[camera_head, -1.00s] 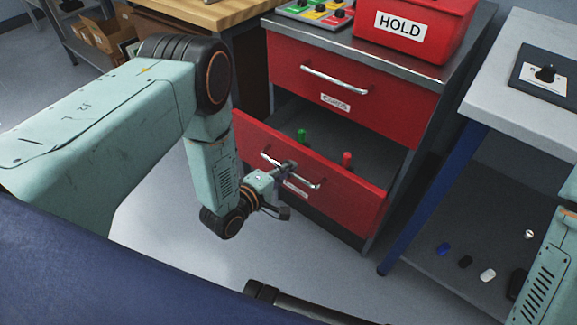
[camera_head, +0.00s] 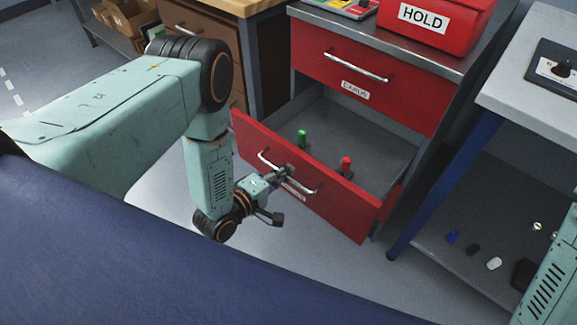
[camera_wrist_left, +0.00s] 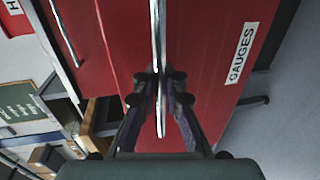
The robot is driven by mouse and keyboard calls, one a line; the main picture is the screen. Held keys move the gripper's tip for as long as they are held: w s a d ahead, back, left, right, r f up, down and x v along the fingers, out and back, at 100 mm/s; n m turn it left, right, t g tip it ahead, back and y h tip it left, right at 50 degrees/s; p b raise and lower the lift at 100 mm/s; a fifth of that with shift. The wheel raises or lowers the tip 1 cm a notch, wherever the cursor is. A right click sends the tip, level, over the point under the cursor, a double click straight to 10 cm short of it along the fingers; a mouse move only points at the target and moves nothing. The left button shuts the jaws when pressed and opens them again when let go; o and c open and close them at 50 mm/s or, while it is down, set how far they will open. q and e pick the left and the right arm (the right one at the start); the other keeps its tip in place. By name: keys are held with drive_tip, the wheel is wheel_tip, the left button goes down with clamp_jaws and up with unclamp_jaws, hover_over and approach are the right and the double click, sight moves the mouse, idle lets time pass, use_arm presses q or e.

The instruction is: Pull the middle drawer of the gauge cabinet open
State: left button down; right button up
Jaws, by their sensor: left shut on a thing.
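The red gauge cabinet (camera_head: 372,66) stands right of centre in the head view. The drawer's front reads GAUGES (camera_wrist_left: 241,53) in the left wrist view. My left gripper (camera_head: 285,172) is shut on the drawer's bar handle (camera_head: 306,188). In the left wrist view the handle (camera_wrist_left: 159,40) runs between its two fingers (camera_wrist_left: 160,88). My right gripper is out of view; only part of that arm shows at the right edge.
A red HOLD box (camera_head: 436,22) stands on the cabinet top. A grey table (camera_head: 525,105) with a blue leg is at the right, small parts on its lower shelf. A wooden bench with brown drawers (camera_head: 200,37) is behind my left arm. Grey floor lies before the drawer.

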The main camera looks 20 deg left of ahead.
use_arm(q)
drive_tip(key=shift+s+a+r, duration=0.15)
drive_tip(key=shift+s+a, duration=0.05)
drive_tip(key=shift+s, duration=0.05)
idle(0.3)
drive_tip(key=c, duration=1.4)
unclamp_jaws()
drive_tip(key=shift+s, duration=0.1)
drive_tip(key=shift+c, duration=0.2)
drive_tip(key=v, duration=1.2)
